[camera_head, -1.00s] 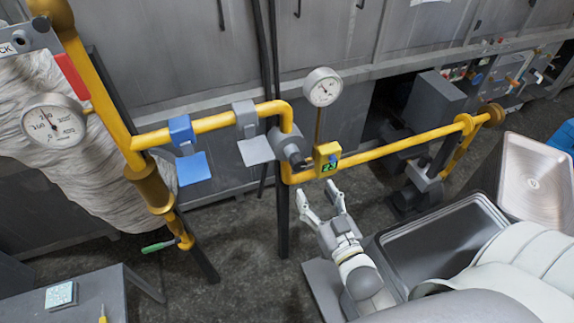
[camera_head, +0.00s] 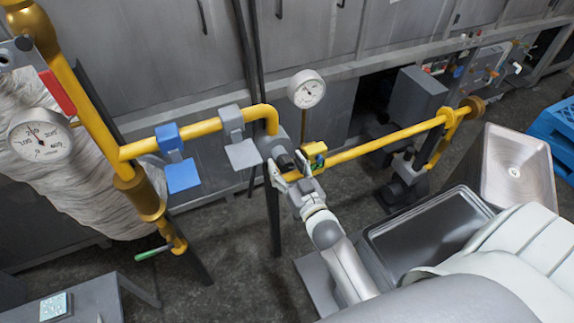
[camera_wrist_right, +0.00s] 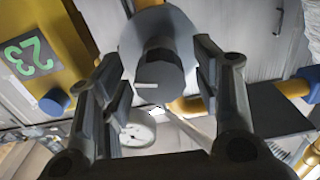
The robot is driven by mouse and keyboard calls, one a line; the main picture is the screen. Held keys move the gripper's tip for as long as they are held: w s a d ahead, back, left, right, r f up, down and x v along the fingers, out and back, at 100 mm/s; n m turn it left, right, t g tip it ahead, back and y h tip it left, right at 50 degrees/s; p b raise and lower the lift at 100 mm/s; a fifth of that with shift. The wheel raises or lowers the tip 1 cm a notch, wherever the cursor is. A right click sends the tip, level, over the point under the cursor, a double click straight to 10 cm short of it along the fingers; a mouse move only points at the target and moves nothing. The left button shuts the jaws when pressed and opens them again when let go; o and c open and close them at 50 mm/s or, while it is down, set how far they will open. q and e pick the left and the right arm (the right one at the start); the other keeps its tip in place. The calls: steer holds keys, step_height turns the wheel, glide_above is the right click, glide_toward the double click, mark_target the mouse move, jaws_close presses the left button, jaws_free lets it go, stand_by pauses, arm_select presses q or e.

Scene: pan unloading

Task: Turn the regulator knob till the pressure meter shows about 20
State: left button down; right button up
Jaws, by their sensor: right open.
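The regulator knob (camera_head: 285,161) is a dark stub on the grey regulator body of the yellow pipe. In the wrist view, the knob (camera_wrist_right: 163,70) has a white mark and lies between my right gripper's fingers (camera_wrist_right: 160,88), with visible gaps on the sides. My right gripper (camera_head: 288,174) is open just in front of the knob. The round white pressure meter (camera_head: 306,89) stands above the pipe; its needle is too small to read. A yellow box (camera_head: 314,151) beside the knob carries a green display (camera_wrist_right: 33,58) that reads 23, rotated in the wrist view. My left gripper is out of view.
A second white gauge (camera_head: 40,140) is at the left. An open grey bin (camera_head: 425,235) stands at the lower right.

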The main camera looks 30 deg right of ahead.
steer(key=c, duration=1)
steer(key=shift+n, duration=2)
steer(key=shift+c, duration=0.2)
steer(key=o, duration=1)
steer(key=shift+o, duration=0.2)
steer(key=s, duration=1.2)
steer(key=shift+a, duration=0.35)
